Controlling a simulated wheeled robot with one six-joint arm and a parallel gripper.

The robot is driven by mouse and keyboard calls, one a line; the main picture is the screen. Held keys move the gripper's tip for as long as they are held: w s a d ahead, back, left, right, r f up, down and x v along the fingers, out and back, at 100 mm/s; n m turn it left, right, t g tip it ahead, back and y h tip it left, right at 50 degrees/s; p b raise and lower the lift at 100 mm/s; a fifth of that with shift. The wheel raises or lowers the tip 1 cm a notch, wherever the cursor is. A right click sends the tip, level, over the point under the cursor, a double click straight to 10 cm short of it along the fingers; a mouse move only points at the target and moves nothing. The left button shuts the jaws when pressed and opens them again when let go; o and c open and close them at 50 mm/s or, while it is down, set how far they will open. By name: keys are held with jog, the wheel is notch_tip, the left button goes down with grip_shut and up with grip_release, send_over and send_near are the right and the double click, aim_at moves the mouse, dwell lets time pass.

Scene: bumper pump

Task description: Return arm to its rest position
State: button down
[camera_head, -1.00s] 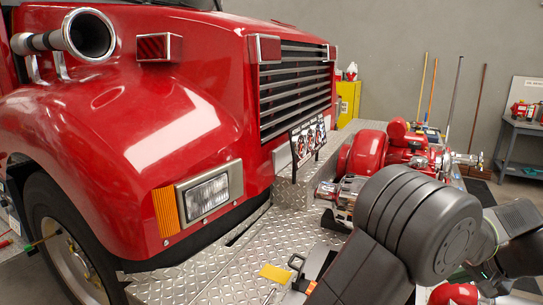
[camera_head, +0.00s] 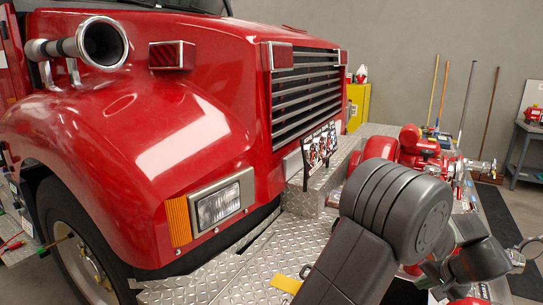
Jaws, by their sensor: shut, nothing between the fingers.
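My arm fills the lower right of the head view, with a large dark grey joint and links. It stands in front of the truck's bumper and hides part of the red pump (camera_head: 408,142). Another of my dark links runs behind it toward the right edge. The fingers of my gripper do not show. No held object is visible on the arm.
A red fire truck (camera_head: 205,115) with a black grille (camera_head: 305,95) fills the left. Its diamond-plate bumper (camera_head: 215,278) runs under my arm. A yellow cabinet (camera_head: 358,105), several poles and a grey workbench (camera_head: 528,150) stand by the back wall. Floor shows at right.

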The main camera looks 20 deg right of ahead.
jog(key=w+a+r+n+g+h+p, duration=0.1)
jog(key=w+a+r+g+h+p, duration=0.25)
jog(key=w+a+r, duration=0.65)
jog(key=w+a+r+g+h+b, duration=0.1)
jog(key=w+a+g+h, duration=0.1)
jog(key=w+a, duration=0.3)
jog(key=w+a+r+n+g+h+b, duration=0.1)
jog(key=w+a+r+g+b, duration=0.1)
jog(key=w, duration=0.7)
jog(key=shift+w+a+r+g+h, duration=0.35)
jog(key=shift+a+g, duration=0.3)
jog(key=shift+a, duration=0.7)
jog(key=shift+a, duration=0.1)
